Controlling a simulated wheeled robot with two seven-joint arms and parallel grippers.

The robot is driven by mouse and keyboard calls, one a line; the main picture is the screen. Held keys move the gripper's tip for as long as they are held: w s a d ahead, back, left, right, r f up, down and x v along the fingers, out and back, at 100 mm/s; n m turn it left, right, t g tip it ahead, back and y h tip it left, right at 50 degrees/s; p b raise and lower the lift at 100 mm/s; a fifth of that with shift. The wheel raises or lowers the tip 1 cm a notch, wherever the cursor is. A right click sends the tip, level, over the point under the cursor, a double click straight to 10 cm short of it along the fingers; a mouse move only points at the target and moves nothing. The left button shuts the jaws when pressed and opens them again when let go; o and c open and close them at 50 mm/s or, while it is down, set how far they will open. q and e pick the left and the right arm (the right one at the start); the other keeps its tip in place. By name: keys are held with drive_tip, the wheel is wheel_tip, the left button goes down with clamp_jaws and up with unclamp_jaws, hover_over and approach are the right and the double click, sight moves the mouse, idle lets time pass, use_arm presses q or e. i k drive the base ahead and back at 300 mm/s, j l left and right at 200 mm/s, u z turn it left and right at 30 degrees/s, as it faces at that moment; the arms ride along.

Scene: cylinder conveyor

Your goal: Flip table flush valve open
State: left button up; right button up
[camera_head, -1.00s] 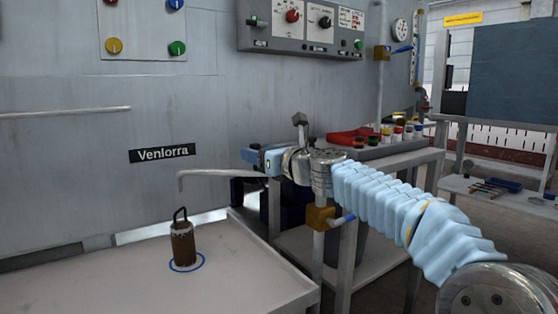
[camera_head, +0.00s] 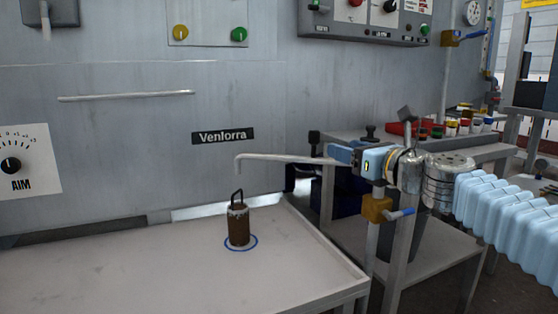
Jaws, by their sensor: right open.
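The flush valve (camera_head: 375,208) is a brass-yellow block on an upright pipe at the right corner of the table. A thin grey spout (camera_head: 285,158) reaches left from that area over the table. My right gripper (camera_head: 341,154) comes in from the right above the valve, pointing left, and is open and empty. It overlaps the spout's right end in the picture; I cannot tell whether they touch. My left gripper is not in view.
A rusty brown cylinder (camera_head: 238,227) with a handle stands inside a blue ring on the pale table (camera_head: 130,275). The table is otherwise clear. A shelf with a red tray (camera_head: 402,128) and small jars is behind my right arm. Another blue-handled valve (camera_head: 450,38) is at upper right.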

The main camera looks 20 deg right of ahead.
sight(389, 216)
drive_tip(key=k+l, duration=0.1)
drive_tip(key=k, duration=0.4)
drive_tip(key=k+l, duration=0.1)
drive_tip(key=k, duration=0.4)
